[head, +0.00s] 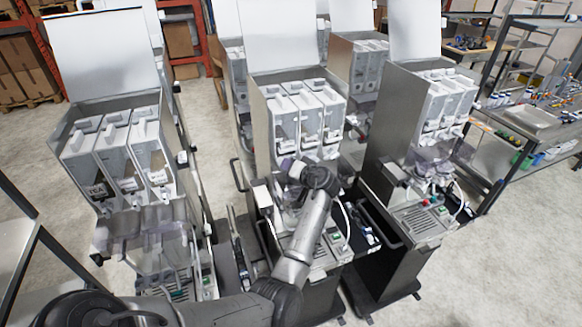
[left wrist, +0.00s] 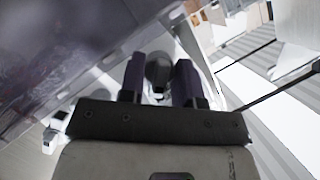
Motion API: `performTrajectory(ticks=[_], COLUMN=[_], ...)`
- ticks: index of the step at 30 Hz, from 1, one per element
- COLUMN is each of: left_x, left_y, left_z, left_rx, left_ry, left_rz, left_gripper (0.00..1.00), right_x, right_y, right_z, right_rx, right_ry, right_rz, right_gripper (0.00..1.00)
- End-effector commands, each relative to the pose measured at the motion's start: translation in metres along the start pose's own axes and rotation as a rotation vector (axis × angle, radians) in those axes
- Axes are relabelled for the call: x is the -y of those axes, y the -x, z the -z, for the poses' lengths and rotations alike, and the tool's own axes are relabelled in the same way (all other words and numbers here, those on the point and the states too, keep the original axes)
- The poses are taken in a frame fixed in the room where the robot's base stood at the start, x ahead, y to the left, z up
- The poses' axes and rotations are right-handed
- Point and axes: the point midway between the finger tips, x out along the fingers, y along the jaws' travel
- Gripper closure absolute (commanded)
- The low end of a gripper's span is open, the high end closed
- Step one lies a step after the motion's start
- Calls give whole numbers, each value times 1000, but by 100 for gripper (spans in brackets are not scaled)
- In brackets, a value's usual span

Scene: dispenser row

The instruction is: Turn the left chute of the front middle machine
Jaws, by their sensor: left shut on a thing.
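The front middle machine (head: 255,110) is a grey dispenser with an open lid and several white canisters side by side. My left arm reaches up to its front, and my left gripper (head: 288,165) is at the lower left of the canisters. The arm and gripper hide most of the left chute in the head view. In the left wrist view, the two dark purple fingers of my left gripper (left wrist: 160,75) are shut on the left chute (left wrist: 158,71), a small dark rounded piece between them. Its exact turn is hard to tell. My right gripper is not in view.
A similar machine (head: 62,140) stands at the left and another (head: 385,120) at the right, close to the middle one. More machines stand behind. A bench (head: 530,118) with small goods is at the far right. Bare floor (head: 500,255) lies at the lower right.

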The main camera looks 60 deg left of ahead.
Motion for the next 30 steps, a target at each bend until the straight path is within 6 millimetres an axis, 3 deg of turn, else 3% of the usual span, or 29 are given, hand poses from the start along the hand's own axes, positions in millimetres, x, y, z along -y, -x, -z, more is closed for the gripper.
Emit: performTrajectory(ticks=[11,21,30], left_x=[-2,-1,1], left_y=[-1,-1,-1], left_z=[-2,-3,-2], left_rx=[-1,-2,-2], left_ry=[99,352,543], left_rz=[-40,-145,-223], left_gripper=[93,93,93], right_x=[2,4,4], right_y=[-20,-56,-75], right_z=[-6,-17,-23], right_rx=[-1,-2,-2], right_ry=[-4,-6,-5], right_rz=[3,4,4], right_gripper=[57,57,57])
